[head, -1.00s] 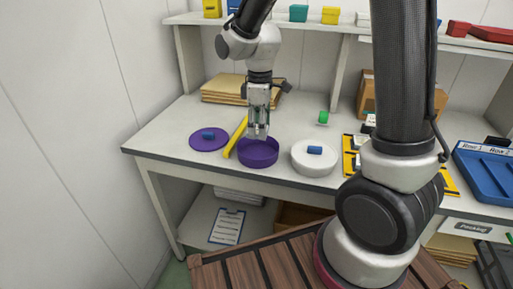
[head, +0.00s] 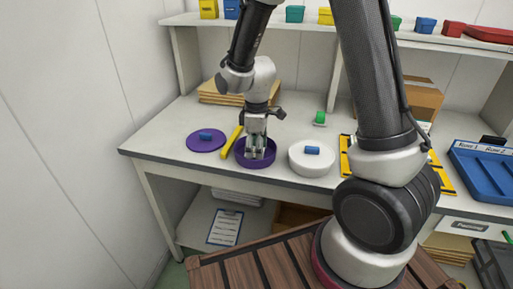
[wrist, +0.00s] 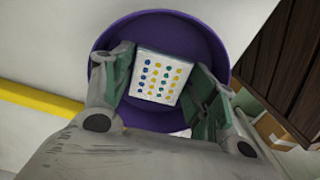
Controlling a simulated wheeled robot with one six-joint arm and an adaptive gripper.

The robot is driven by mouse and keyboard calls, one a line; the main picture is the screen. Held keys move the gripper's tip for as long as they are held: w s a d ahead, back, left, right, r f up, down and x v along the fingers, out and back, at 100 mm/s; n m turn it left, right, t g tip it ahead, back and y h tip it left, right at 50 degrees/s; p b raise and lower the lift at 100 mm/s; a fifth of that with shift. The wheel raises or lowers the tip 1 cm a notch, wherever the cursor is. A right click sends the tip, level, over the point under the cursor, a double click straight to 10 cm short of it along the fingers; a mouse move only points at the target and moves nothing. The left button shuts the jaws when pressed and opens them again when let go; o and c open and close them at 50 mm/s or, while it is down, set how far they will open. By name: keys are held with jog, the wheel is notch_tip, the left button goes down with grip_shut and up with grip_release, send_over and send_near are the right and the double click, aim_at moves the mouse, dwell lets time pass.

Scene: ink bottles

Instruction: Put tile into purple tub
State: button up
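The tile is a white square with rows of coloured dots, seen in the wrist view (wrist: 160,77) between my two fingers and against the inside of the purple tub. The round, open purple tub (head: 241,159) stands on the desk, and it surrounds the tile and fingertips in the wrist view (wrist: 160,22). My gripper (head: 256,154) points down with its fingertips inside the tub. In the wrist view the fingers (wrist: 162,90) sit close against opposite edges of the tile and appear to hold it. Whether the tile touches the tub floor is hard to tell.
A yellow bar (head: 233,138) lies left of the tub, beside a purple disc (head: 205,146) bearing a blue piece. A blue tray (head: 480,175) lies far right. Cardboard (head: 228,97) lies behind.

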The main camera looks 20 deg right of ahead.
jog(key=shift+r, duration=0.1)
notch_tip(320, 180, up, 12)
jog(key=s+d+r+m+t, duration=0.2)
jog(key=s+d+r+m, duration=0.3)
jog(key=s, duration=0.5)
jog(key=s+d+r+m+t, duration=0.2)
jog(key=s+d+r+m, duration=0.4)
jog(key=s+d, duration=0.3)
jog(key=shift+s+d+r+m, duration=0.25)
jog(key=shift+s+m, duration=0.15)
jog(key=shift+m, duration=0.2)
